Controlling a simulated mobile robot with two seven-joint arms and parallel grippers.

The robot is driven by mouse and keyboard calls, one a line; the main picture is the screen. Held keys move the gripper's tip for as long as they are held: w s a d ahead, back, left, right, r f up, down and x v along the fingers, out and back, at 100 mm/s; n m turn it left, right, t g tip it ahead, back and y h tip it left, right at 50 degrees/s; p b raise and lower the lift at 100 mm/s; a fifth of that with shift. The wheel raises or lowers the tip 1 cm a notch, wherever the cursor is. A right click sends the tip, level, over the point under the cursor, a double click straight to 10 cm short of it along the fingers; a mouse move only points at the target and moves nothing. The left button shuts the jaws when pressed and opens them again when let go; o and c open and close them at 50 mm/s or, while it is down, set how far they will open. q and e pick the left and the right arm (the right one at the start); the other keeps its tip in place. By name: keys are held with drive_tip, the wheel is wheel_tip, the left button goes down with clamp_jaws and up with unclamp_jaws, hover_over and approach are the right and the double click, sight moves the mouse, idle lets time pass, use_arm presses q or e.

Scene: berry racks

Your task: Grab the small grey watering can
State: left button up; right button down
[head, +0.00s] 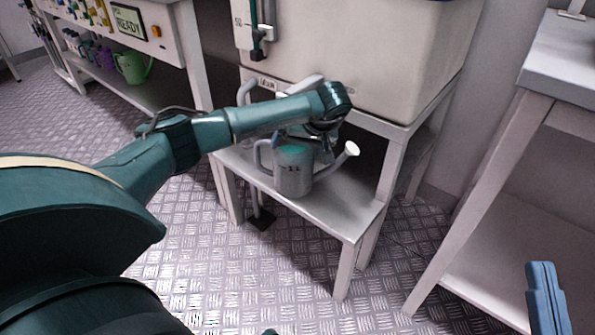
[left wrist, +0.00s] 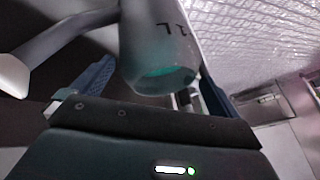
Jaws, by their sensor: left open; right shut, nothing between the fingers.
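The small grey watering can (head: 293,172), with a teal top opening and a pale spout to the right, stands upright on the low shelf (head: 340,212) under the cream tank. My left gripper (head: 318,142) hangs just above the can, its fingers mostly hidden by my wrist. In the left wrist view the can (left wrist: 160,45) shows between the spread blue fingers of my left gripper (left wrist: 148,88). The spout reaches out to the left there. Whether a finger touches the can cannot be told. My right gripper (head: 547,298) is shut and empty at the lower right.
The cream tank (head: 350,45) sits close above and behind the can. A table (head: 575,75) stands at the right. At the far left, a green watering can (head: 131,68) and purple ones stand on another bench's shelf. The metal floor (head: 215,275) in front is clear.

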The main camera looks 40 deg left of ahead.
use_arm(q)
drive_tip(key=shift+a+f, duration=0.2)
drive_tip(key=shift+f, duration=0.15)
drive_tip(key=shift+c, duration=0.2)
drive_tip(key=c, duration=1.7)
drive_tip(key=shift+w+r, duration=0.1)
drive_tip(key=shift+r, duration=0.1)
